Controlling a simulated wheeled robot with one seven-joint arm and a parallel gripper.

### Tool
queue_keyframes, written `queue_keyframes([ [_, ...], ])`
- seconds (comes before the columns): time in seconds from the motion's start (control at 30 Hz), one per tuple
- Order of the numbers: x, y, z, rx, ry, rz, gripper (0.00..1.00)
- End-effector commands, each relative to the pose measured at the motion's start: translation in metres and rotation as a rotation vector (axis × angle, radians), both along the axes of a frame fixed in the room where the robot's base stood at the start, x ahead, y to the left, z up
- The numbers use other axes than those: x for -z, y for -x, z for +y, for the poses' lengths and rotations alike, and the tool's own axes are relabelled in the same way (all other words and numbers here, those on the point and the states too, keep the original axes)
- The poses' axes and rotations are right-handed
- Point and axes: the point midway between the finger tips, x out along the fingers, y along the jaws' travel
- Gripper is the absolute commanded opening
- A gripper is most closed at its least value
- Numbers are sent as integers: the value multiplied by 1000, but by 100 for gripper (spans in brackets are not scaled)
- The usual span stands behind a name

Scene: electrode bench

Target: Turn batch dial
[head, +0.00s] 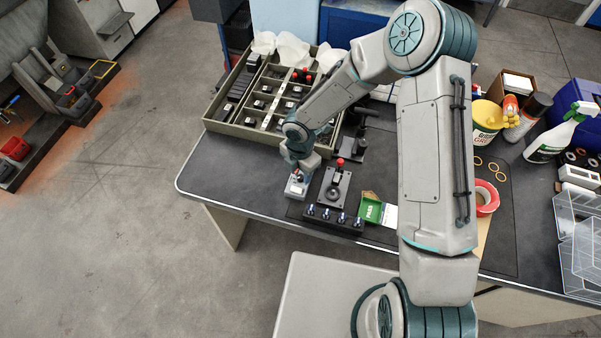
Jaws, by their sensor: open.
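My gripper (298,174) points down over a small light grey box (296,188) near the left front of the dark bench (240,179). The gripper covers the top of this box, so I cannot see a dial face or tell whether the fingers touch it. The box may be the one that carries the batch dial; no label is readable. Just right of it is a black plate (341,197) with a red-topped lever (340,163) and a round dark part. In front lies a black bar (324,222) with several pale-topped knobs.
A compartment tray (222,129) with small dark parts stands behind my gripper. A green PASS box (370,208) lies right of the bar. A red tape roll (486,197), yellow tub (487,117) and spray bottle (553,132) are further right. The bench's left front corner is clear.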

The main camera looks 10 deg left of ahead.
Motion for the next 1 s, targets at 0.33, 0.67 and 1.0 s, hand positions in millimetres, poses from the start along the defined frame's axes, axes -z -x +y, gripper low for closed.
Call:
queue_keyframes([
  [0.33,20,0,0,1,-1,-1,41],
  [0.67,20,0,0,2,-1,-1,0],
  [1.0,20,-1,0,28,-1,-2,0],
])
